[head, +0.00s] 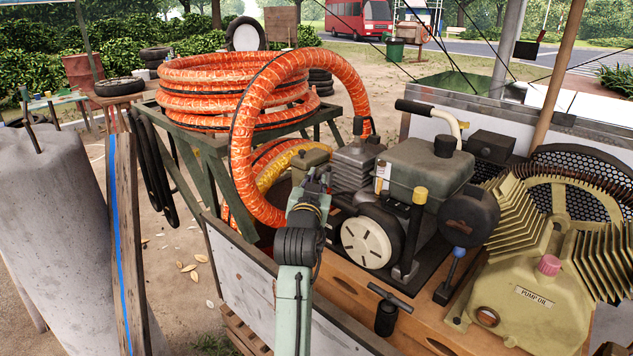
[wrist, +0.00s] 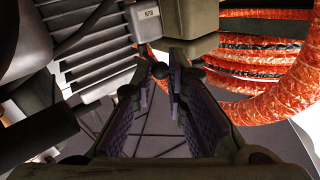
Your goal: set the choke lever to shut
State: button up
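A small dark round knob (wrist: 160,70), which looks like the end of the choke lever, shows in the wrist view between or just beyond my fingertips. The lever's stem and its exact setting are hard to make out. My gripper (wrist: 161,82) is open, with a narrow gap showing between the pads; I cannot tell whether either finger touches the knob. In the head view my gripper (head: 312,184) is at the left end of the engine, just below a beige box (head: 309,158), and my arm hides the lever there.
The finned engine block (head: 355,165) is close on the right, with a pale round recoil cover (head: 367,242) below. The yellow pump (head: 545,275) stands far right.

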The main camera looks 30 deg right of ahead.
jog(key=o, duration=0.5)
jog(key=v, duration=1.2)
